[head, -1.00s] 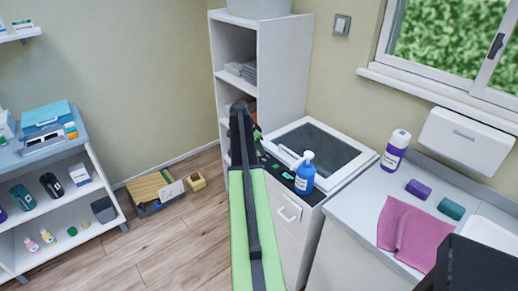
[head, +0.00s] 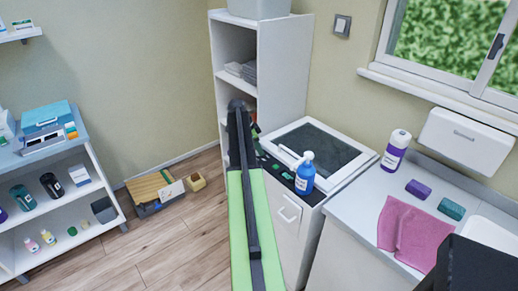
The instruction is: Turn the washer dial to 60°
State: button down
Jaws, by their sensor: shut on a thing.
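The washer (head: 288,213) is a white top-loader with a dark glass lid (head: 318,145) and a dark control panel (head: 284,174) along its left front edge. Green marks show on the panel. My arm reaches away from me to the far left end of this panel. My gripper (head: 256,133) shows only as a small dark and green part beside the arm's far end. It is shut on the washer dial at the panel's far end. The dial itself, its pointer and its scale are hidden behind my arm and gripper.
A blue spray bottle (head: 305,174) stands on the washer's front edge, right of my arm. A white shelf unit (head: 282,75) rises behind the washer. On the right, a counter (head: 357,215) holds a purple bottle (head: 395,149) and a pink cloth (head: 413,229). The floor at left is mostly clear.

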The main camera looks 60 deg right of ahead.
jog(key=shift+s, duration=0.2)
jog(key=c, duration=1)
grip_release()
jog(key=shift+w, duration=0.1)
jog(key=p+v, duration=1.6)
jog(key=v, duration=0.1)
jog(key=shift+r, duration=0.2)
jog(key=shift+d, duration=0.1)
